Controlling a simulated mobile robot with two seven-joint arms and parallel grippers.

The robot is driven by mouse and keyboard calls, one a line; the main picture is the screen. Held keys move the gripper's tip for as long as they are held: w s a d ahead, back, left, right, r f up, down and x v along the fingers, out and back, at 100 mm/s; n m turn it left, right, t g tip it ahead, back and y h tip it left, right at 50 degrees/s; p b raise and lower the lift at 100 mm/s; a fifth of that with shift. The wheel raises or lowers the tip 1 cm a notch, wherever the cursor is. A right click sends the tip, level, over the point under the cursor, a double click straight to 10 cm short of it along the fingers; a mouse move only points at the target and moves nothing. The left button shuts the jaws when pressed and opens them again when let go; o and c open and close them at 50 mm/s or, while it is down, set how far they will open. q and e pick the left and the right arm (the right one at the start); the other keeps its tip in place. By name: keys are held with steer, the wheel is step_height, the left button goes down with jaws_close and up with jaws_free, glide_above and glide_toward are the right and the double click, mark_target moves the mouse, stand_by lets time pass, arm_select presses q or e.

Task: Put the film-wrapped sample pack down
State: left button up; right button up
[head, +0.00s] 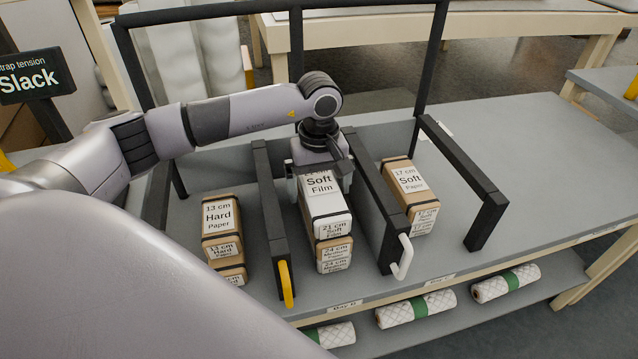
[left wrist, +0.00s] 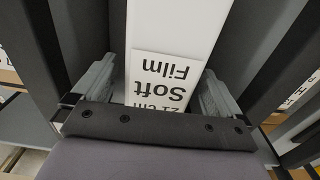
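The film-wrapped sample pack (head: 325,226) is a long white block labelled "21 cm Soft Film" with dark bands. It lies on top of brown packs (head: 334,256) labelled 24 cm Medium Paper, in the middle bay. My left gripper (head: 320,180) is above the white pack with one finger down each side. In the left wrist view, the pack (left wrist: 168,35) runs between the fingers, and a narrow dark gap shows beside the left-hand finger. The fingers look open around the pack. Their contact on the other side is hard to see. My right gripper is not in view.
Black divider frames (head: 269,205) stand close on both sides of the middle bay, one with a yellow handle (head: 286,284), one with a white handle (head: 403,257). Hard paper packs (head: 222,228) fill the left bay and soft paper packs (head: 408,184) the right. The table's right part is clear.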

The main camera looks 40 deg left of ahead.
mark_target(319, 181)
arm_select(q)
steer(key=shift+r, duration=0.15)
steer(key=shift+r, duration=0.3)
step_height(319, 181, up, 12)
steer(key=shift+f+b, duration=0.25)
steer(key=shift+b, duration=0.2)
